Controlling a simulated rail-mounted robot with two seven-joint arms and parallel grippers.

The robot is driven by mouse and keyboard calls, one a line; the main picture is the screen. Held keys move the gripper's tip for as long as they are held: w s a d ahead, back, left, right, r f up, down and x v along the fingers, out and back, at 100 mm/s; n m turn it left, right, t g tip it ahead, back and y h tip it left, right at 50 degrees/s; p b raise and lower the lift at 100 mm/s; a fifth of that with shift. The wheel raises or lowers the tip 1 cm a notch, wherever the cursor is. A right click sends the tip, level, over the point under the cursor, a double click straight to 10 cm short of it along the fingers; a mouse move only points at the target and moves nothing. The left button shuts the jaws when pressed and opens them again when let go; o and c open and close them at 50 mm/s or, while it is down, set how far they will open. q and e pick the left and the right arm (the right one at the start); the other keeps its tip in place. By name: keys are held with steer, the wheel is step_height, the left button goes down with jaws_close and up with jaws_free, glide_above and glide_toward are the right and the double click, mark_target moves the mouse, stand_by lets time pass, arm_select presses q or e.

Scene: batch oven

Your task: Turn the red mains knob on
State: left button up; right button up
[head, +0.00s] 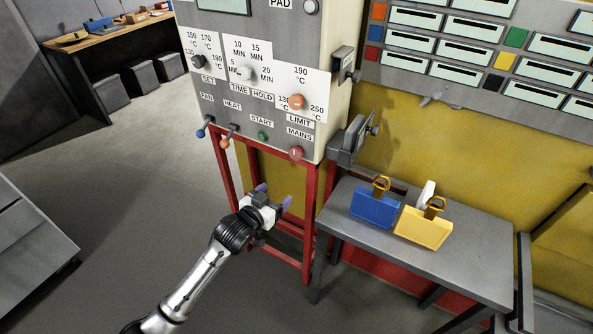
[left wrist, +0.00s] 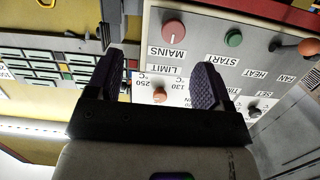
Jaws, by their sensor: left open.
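My left gripper (head: 274,195) is open and empty, below the panel and a little left of the knob, in front of the red stand. In the left wrist view its two dark purple fingers (left wrist: 160,82) are spread apart, and the knob lies clear of them. My right gripper is not in view.
The orange limit knob (head: 296,102), green start button (head: 262,137) and fan and heat levers (head: 225,141) are close by on the panel. A grey bracketed device (head: 350,142) juts out at right. A grey table (head: 460,263) holds blue and yellow holders.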

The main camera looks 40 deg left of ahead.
mark_target(294, 154)
arm_select(q)
steer(key=w+a+b, duration=0.1)
steer(key=w, duration=0.4)
steer(key=w+a+r+t, duration=0.1)
steer(key=w+a, duration=0.1)
steer(key=w, duration=0.3)
steer(key=w+a+t+b, duration=0.1)
steer(key=w+a, duration=0.1)
steer(key=w, duration=0.3)
steer(key=shift+w+a+r+n+y+b, duration=0.2)
steer(key=shift+w+r+n+y+b, duration=0.1)
steer(key=shift+w, duration=0.6)
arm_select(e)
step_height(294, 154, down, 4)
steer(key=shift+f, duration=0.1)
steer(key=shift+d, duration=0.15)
arm_select(q)
steer(key=shift+c, duration=0.3)
steer(key=c, duration=0.8)
steer(key=shift+c, duration=0.2)
